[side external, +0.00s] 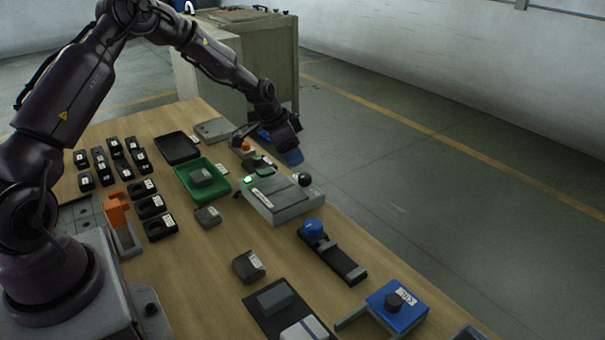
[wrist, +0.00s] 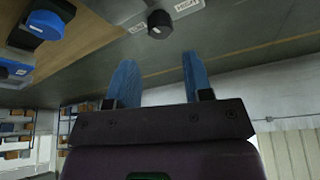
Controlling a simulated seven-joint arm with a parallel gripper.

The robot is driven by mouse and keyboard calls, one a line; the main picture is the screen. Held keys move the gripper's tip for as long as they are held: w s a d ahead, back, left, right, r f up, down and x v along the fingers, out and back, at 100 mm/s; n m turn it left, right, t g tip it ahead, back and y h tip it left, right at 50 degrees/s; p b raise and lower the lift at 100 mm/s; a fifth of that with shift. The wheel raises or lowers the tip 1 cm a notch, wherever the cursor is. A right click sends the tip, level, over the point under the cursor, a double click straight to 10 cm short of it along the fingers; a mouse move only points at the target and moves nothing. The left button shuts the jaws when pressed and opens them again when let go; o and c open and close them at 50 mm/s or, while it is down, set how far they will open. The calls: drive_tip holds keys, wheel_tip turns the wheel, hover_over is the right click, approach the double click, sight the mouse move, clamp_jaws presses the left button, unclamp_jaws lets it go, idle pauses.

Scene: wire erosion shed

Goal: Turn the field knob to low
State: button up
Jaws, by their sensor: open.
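My gripper (side external: 279,146) is open, with blue fingers, raised above the far right edge of the table; its empty fingers (wrist: 157,72) also show in the wrist view. A black round knob (side external: 305,180) sits at the right end of a grey unit (side external: 284,213). A black knob (wrist: 160,24) beside a label reading HIGH (wrist: 188,5) shows beyond the fingertips in the wrist view, apart from them. A blue box (side external: 408,318) at the near right carries another black knob (side external: 393,300) and a label too small to read. I cannot tell which knob is marked field.
A blue knob (side external: 313,227) stands on a black rail (side external: 343,264) between the grey unit and blue box. A green tray (side external: 220,184), a black tray (side external: 170,150) and several black blocks lie to the left. An orange button (side external: 246,146) is near my gripper. The floor right of the table is clear.

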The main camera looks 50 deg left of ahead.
sight(304, 176)
drive_tip(key=x, duration=0.7)
drive_tip(key=shift+w+f, duration=0.15)
drive_tip(key=shift+f, duration=0.05)
drive_tip(key=c, duration=0.6)
drive_tip(key=shift+c, duration=0.2)
drive_tip(key=shift+d+n, duration=0.1)
drive_tip(key=shift+n, duration=0.3)
drive_tip(key=n+y, duration=0.1)
drive_tip(key=n, duration=0.1)
drive_tip(key=shift+d+r+n, duration=0.1)
drive_tip(key=shift+n, duration=0.2)
drive_tip(key=shift+n+y, duration=0.8)
drive_tip(key=shift+n, duration=1.1)
